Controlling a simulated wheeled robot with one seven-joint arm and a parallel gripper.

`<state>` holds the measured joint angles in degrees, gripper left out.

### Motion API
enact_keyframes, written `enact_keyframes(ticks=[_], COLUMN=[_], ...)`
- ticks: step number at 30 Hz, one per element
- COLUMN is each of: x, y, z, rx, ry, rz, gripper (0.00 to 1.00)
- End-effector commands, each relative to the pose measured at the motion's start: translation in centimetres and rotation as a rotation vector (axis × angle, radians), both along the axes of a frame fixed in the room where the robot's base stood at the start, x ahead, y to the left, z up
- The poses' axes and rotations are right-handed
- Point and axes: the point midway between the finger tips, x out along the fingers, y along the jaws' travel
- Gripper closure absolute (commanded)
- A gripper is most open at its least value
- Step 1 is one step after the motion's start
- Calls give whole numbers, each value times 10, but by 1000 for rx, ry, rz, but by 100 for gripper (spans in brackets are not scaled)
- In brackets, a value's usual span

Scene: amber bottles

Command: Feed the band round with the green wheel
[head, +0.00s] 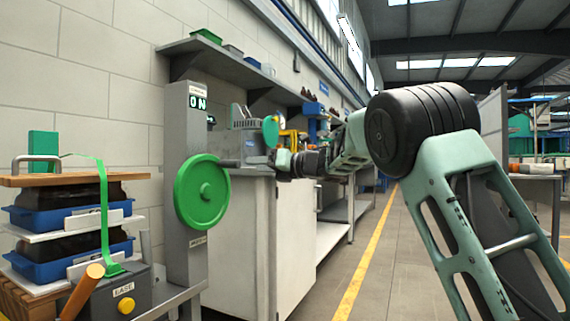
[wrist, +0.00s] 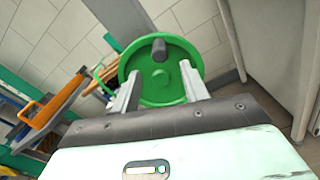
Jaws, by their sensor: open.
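The green wheel (head: 203,193) is mounted on a grey post, with a dark handle (head: 229,162) sticking out near its rim. In the wrist view the wheel (wrist: 148,92) is straight ahead, and its handle (wrist: 160,48) lies beyond and between the fingertips. My gripper (wrist: 160,72) is open and empty, apart from the handle as far as I can tell. In the head view my gripper's end is small and its fingers are hard to make out. The green band (head: 103,205) runs from the top of a stack down to a grey box.
The stack has blue trays (head: 60,262) under a wooden board (head: 70,180). An orange lever (head: 82,290) and a yellow button (head: 126,305) are on the grey box. The post (head: 197,130) reads ON. A white cabinet (head: 290,235) stands right of the wheel. The aisle floor is clear.

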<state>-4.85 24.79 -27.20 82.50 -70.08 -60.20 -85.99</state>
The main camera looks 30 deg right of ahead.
Motion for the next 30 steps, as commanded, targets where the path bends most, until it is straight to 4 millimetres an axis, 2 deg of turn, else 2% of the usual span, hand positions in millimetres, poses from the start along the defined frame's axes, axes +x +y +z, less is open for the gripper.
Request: enact_keyframes(ticks=[6,12,18,30], x=[-39,-60,-66,-66], y=[-29,-44,-48,-48], z=[2,1,0,0], rx=[2,0,-1,-1], ry=[1,1,1,1], rz=[-4,-2,0,0], gripper=[55,55,55,55])
